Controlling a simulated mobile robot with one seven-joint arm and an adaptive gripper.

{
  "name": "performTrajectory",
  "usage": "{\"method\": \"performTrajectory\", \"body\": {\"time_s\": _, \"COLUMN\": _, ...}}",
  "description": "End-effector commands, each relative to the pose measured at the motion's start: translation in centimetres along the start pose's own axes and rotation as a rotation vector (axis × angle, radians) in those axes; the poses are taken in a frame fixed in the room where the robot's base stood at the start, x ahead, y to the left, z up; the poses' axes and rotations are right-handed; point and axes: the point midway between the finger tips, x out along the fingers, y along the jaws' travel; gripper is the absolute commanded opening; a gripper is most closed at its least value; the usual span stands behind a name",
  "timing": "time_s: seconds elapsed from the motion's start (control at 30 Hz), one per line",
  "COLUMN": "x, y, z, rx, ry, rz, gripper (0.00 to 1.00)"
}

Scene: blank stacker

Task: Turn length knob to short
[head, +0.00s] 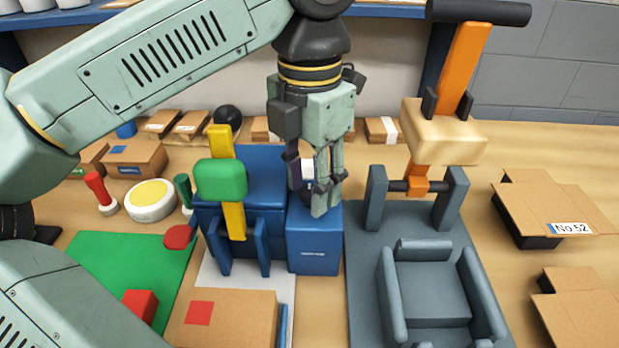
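My gripper (318,205) points down at the top of the blue box (313,250), right of the blue machine body (258,180). Its fingertips overlap the box top in the picture; I cannot tell whether they touch it. I cannot make out how far apart the fingers are. No knob clearly marked for length shows. A small white piece (308,168) is partly visible behind the fingers, and the gripper hides part of the box top. A red rounded part (180,237) sticks out at the left of the blue machine.
A yellow lever with a green block (220,180) stands left of my gripper. A grey press with an orange lever (455,70) stands to the right. A yellow button (152,198), red stick (96,187) and green mat (110,260) are left. Cardboard boxes (555,210) lie right.

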Motion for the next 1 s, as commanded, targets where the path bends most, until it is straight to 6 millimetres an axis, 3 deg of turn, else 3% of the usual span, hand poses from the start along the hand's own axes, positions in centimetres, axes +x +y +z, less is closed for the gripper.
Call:
{"method": "performTrajectory", "body": {"time_s": 0.43, "x": -0.6, "y": 0.1, "z": 0.0, "rx": -0.002, "ry": 0.0, "rz": 0.003, "gripper": 0.44}}
{"method": "performTrajectory", "body": {"time_s": 0.8, "x": -6.0, "y": 0.0, "z": 0.1, "rx": -0.002, "ry": 0.0, "rz": 0.003, "gripper": 0.44}}
{"method": "performTrajectory", "body": {"time_s": 1.0, "x": -7.7, "y": 0.0, "z": 0.1, "rx": 0.0, "ry": -0.001, "rz": 0.002, "gripper": 0.44}}
